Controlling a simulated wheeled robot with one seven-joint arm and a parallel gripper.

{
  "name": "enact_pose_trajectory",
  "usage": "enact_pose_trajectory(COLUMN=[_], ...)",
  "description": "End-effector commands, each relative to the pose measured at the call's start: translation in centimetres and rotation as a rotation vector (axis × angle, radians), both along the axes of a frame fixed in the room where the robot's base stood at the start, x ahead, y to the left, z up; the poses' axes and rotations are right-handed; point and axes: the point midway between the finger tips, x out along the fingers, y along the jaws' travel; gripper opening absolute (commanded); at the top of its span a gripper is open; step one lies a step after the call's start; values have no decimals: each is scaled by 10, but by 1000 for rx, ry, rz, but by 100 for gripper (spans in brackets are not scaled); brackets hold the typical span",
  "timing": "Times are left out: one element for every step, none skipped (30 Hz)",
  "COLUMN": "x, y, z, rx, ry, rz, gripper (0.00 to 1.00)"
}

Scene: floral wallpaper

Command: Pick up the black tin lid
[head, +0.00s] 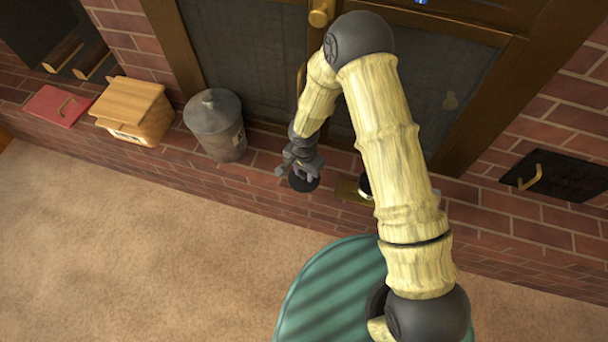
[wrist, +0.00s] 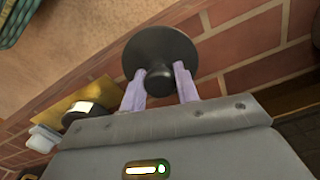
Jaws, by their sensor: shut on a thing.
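The black tin lid (wrist: 158,48) is a round dark disc with a knob. In the wrist view the knob sits between the two pale purple fingers of my gripper (wrist: 160,84), and the fingers are shut on it. In the head view the lid (head: 304,181) shows as a small dark disc under my gripper (head: 298,168), over the brick ledge. Whether the lid still touches the ledge is hard to tell.
A brass plate (head: 350,190) with a dark-topped object lies right of the gripper. A glass-panelled door rises behind.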

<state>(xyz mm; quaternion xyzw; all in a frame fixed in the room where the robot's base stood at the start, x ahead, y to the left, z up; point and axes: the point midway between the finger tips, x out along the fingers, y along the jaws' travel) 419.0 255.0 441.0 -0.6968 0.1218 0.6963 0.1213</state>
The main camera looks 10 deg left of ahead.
Motion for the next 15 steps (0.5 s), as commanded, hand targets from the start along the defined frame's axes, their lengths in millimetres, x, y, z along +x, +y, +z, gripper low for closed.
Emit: enact_pose_trajectory(x=[1,0,0,0,0,0,0,0,0,0,0,0,0,0,-1], y=[1,0,0,0,1,1,1,1,0,0,0,0,0,0,0], z=[16,22,30,36,41,47,51,54,57,59,60,61,61,61,61], rx=[2,2,2,2,2,2,2,2,1,1,0,0,0,0,0], ry=[-3,-2,-2,-2,-1,-1,-2,-1,0,0,1,1,1,1,1], rz=[-1,-1,-1,0,-1,0,-1,-1,0,0,0,-1,-1,-1,-1], gripper=[9,9,9,9,9,9,9,9,9,9,9,9,9,9,9])
